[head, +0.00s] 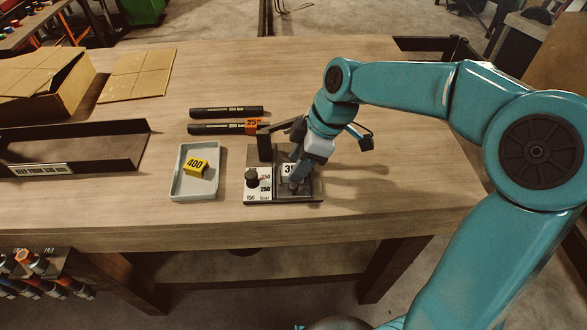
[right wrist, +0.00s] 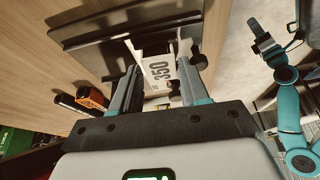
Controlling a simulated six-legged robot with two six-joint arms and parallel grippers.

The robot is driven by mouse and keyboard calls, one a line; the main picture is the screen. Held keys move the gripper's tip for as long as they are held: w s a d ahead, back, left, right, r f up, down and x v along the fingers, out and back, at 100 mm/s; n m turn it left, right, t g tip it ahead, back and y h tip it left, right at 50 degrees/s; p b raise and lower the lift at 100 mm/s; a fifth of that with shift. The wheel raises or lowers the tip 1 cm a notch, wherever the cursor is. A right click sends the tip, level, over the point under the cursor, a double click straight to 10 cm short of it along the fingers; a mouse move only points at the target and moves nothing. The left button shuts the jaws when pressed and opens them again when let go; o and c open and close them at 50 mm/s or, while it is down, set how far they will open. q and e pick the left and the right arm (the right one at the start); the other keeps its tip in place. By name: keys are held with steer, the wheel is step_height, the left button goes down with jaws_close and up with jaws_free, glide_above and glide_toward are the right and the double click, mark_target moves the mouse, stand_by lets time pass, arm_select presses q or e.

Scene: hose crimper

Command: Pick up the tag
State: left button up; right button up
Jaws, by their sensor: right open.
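A white tag marked 350 (right wrist: 159,70) stands upright between the fingers of my right gripper (right wrist: 158,85) in the right wrist view. That gripper is open, with gaps showing between the tag and its fingers. In the head view my right gripper (head: 296,172) is low over the dark plate, and it partly hides the white tag (head: 287,169). A yellow tag marked 400 (head: 195,166) lies in a pale tray (head: 173,190). An orange tag marked 250 (head: 253,126) is on a black hose. My left gripper (right wrist: 264,40) shows small at the right of the right wrist view, its jaws unclear.
A block with a dark knob and bar markings (head: 257,193) is just left of my right gripper. Two black hoses (head: 226,111) lie behind. A cardboard box (head: 40,85) and a dark open holder (head: 120,150) are at the left. The table's right side is mostly clear.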

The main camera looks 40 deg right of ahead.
steer(key=shift+w+a+f, duration=0.15)
steer(key=shift+a+f, duration=0.1)
steer(key=shift+f, duration=0.4)
steer(key=shift+r, duration=0.1)
steer(key=c, duration=0.7)
